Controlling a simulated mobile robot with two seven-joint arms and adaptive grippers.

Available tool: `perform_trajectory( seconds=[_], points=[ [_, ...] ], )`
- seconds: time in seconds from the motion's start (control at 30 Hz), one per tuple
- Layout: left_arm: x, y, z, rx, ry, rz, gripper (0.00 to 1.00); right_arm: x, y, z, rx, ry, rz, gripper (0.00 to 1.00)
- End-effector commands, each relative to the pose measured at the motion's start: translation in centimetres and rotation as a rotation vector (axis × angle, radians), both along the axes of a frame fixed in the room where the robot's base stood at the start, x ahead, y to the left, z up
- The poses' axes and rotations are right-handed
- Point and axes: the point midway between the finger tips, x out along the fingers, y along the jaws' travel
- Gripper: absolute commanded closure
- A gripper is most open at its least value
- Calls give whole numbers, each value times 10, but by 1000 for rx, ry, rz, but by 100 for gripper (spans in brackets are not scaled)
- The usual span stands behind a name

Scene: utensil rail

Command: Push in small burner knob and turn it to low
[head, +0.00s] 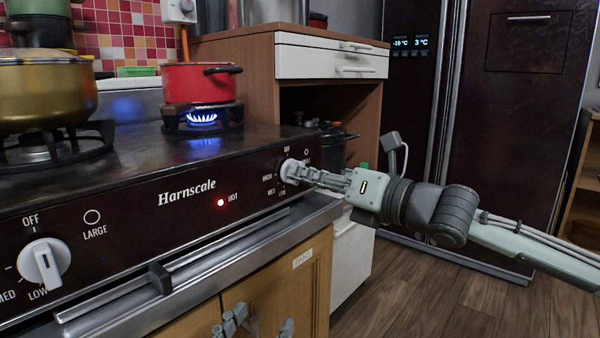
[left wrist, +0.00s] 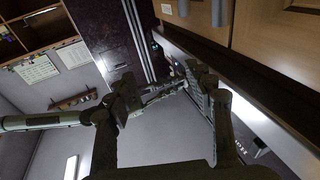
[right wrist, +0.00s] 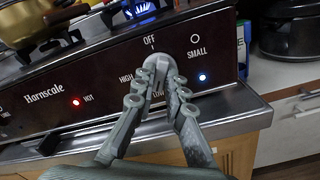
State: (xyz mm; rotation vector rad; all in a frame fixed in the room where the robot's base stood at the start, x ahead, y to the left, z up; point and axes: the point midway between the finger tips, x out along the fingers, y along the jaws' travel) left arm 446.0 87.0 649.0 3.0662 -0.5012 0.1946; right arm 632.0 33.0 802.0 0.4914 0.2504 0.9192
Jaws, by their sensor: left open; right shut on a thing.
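The small burner knob (right wrist: 156,62) is white and sits at the right end of the dark stove panel, under OFF and beside the SMALL label. It also shows in the head view (head: 291,172), partly covered by my right gripper (head: 312,175). The right gripper is shut on the knob, one finger on each side, also in the right wrist view (right wrist: 160,85). The fingers partly cover the knob and nearby HIGH and LOW lettering; its exact setting is hard to read. My left gripper (head: 257,325) is open and empty, low before the wooden cabinet doors.
A blue flame (head: 202,118) burns under the red pot (head: 200,82). A gold pot (head: 45,92) stands on the large burner. The large burner knob (head: 44,263) is at the left. A red HOT light (right wrist: 76,102) and blue light (right wrist: 203,77) glow.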

Motion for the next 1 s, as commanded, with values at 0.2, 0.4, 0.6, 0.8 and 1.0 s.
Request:
perform_trajectory(
  seconds=[0.2, 0.4, 0.6, 0.8, 1.0],
  points=[
    [0, 0, 2, 0, 0, 0, 47, 0, 1, 2, -16, -29, 2, 100],
    [0, 0, 3, 0, 0, 0, 47, 0, 1, 2, -18, -31, 2, 100],
    [0, 0, 14, 0, 0, 0, 47, 0, 0, 4, -60, -86, 2, 100],
    [0, 0, 20, 0, 0, 0, 47, 0, 1, 3, -100, -143, 2, 100],
    [0, 0, 19, 0, 0, 0, 47, 0, 1, 1, -106, -152, 2, 100]
  ],
)
